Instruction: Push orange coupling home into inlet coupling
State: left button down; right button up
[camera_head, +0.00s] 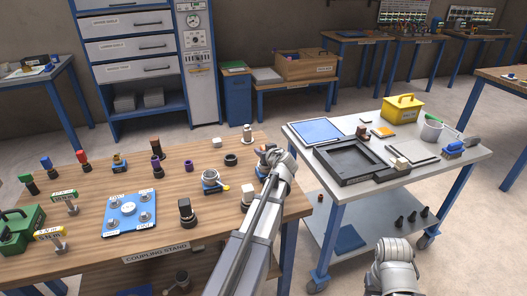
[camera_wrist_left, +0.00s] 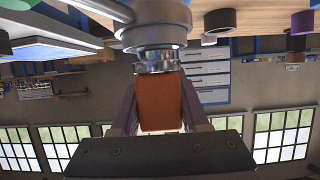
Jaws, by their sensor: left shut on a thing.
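In the left wrist view, which is upside down, my left gripper (camera_wrist_left: 158,88) is shut on the orange coupling (camera_wrist_left: 160,105), one finger on each side. The coupling's metal collar (camera_wrist_left: 158,66) meets the round grey inlet coupling (camera_wrist_left: 153,36). They look in line and touching; how deep the collar sits in it I cannot tell. In the head view my left gripper (camera_head: 267,152) is at the bench's right edge, and my own wrist mostly hides the couplings. My right arm shows at the lower right, its fingers not clearly visible.
The wooden bench (camera_head: 120,181) holds a blue plate (camera_head: 129,227), dark fittings and a ring clamp (camera_head: 211,180) near my left arm. A grey cart (camera_head: 300,150) with a black tray (camera_head: 362,159) and yellow box (camera_head: 402,108) stands right. A floor gap separates bench and cart.

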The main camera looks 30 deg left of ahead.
pick_arm(q)
jog(key=shift+f+b, duration=0.4)
jog(key=shift+f, duration=0.05)
jog(key=shift+c, duration=1.6)
grip_release()
jog(key=p+v, duration=0.3)
jog(key=v, duration=0.4)
jog(key=shift+s+d+r, duration=0.2)
jog(key=shift+s+d, duration=0.05)
jog(key=s+d+f+m+g+h+p, duration=0.1)
jog(key=s+d+m+g+h+p, duration=0.2)
jog(key=s+d, duration=0.5)
jog(key=s+d+f+m+g+h+p, duration=0.2)
jog(key=s+d+m, duration=0.4)
jog(key=d, duration=0.8)
jog(key=s+d+f+m+g+h+p, duration=0.1)
jog(key=s+d+m+g+h+p, duration=0.3)
jog(key=s+d, duration=0.6)
jog(key=shift+s+d+f+m, duration=0.15)
jog(key=shift+s+d+m, duration=0.15)
jog(key=shift+d, duration=0.6)
